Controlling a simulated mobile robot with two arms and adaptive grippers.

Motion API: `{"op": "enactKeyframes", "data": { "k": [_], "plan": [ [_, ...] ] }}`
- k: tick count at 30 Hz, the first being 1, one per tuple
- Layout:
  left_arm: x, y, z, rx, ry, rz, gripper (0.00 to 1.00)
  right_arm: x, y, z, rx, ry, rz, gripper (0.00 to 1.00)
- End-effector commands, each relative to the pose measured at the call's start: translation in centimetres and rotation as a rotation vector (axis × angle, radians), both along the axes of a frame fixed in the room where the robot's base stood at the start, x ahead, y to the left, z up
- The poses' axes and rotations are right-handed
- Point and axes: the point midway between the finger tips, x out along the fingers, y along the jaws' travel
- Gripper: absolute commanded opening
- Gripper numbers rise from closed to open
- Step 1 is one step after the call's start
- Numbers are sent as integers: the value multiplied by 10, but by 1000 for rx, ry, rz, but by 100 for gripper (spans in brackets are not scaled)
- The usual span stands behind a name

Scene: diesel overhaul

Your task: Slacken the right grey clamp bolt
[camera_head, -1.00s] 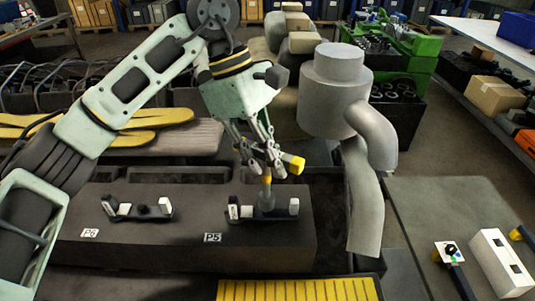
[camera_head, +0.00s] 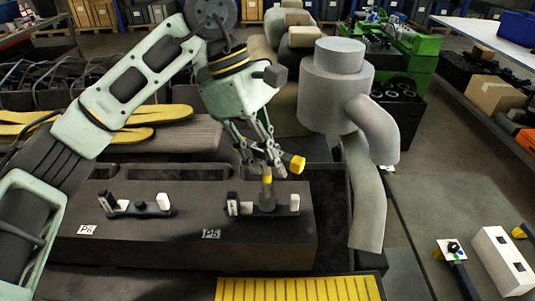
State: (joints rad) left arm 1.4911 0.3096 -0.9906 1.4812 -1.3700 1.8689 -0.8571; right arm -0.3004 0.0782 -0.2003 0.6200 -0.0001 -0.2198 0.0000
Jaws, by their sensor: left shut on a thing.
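A similar clamp (camera_head: 138,208) lies to the left by the P6 label (camera_head: 87,230). My right gripper is not in view.
Both clamps sit on a long dark block (camera_head: 180,250). A large grey canister with a bent pipe (camera_head: 335,90) stands close right of my left gripper. A yellow slatted panel (camera_head: 297,289) lies in front. A white box (camera_head: 500,262) rests on the grey surface at right.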

Motion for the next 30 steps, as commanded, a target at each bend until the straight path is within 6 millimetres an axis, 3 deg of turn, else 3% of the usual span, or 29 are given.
{"op": "enactKeyframes", "data": {
  "k": [8, 30],
  "plan": [
    [0, 0, -8, -2, -4, 75, 0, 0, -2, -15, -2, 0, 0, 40],
    [-1, 0, -7, -5, -7, 952, 0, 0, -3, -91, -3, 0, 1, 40]
  ]
}}
